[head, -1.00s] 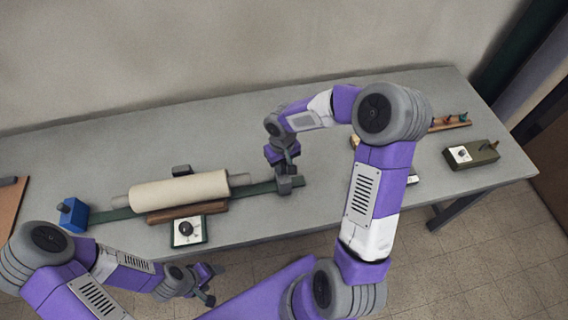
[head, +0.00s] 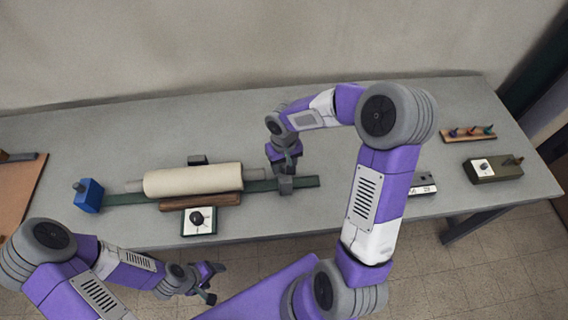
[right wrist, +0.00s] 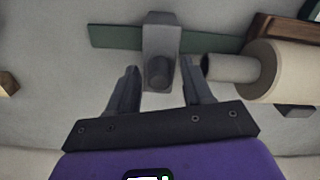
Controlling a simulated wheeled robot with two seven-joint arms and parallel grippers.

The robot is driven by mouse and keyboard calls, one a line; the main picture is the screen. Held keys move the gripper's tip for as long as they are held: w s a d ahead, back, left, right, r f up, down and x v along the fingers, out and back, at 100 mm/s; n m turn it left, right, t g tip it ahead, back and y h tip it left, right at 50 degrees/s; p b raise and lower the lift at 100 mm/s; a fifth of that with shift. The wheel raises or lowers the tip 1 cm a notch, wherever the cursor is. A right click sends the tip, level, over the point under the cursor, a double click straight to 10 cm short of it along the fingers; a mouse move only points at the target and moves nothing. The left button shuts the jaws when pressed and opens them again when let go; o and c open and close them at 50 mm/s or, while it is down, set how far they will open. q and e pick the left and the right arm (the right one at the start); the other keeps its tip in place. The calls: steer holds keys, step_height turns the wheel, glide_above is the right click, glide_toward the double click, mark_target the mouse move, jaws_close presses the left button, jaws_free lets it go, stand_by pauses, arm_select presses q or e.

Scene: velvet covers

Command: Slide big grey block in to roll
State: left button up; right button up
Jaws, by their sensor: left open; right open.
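The big grey block (head: 285,186) stands on the green rail (head: 306,182), just right of the cream roll (head: 205,180). The roll has grey core ends; the right one is close to the block with a small gap. My right gripper (right wrist: 160,82) is open, with its fingers on either side of the block's round knob (right wrist: 160,72). The block (right wrist: 161,35) and roll (right wrist: 285,72) also show in the right wrist view. Whether the fingers touch the knob is unclear. My left gripper (head: 208,283) is open and empty in front of the bench.
A blue block (head: 89,195) with a knob stands at the rail's left end. A wooden bar (head: 200,202) and a white box with a dark knob (head: 199,221) lie in front of the roll. A small dark block (head: 197,160) stands behind it. Other fixtures (head: 492,168) are at the right.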

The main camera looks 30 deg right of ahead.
steer(key=shift+r+p, duration=0.95)
steer(key=shift+r, duration=2.85)
steer(key=shift+c, duration=0.3)
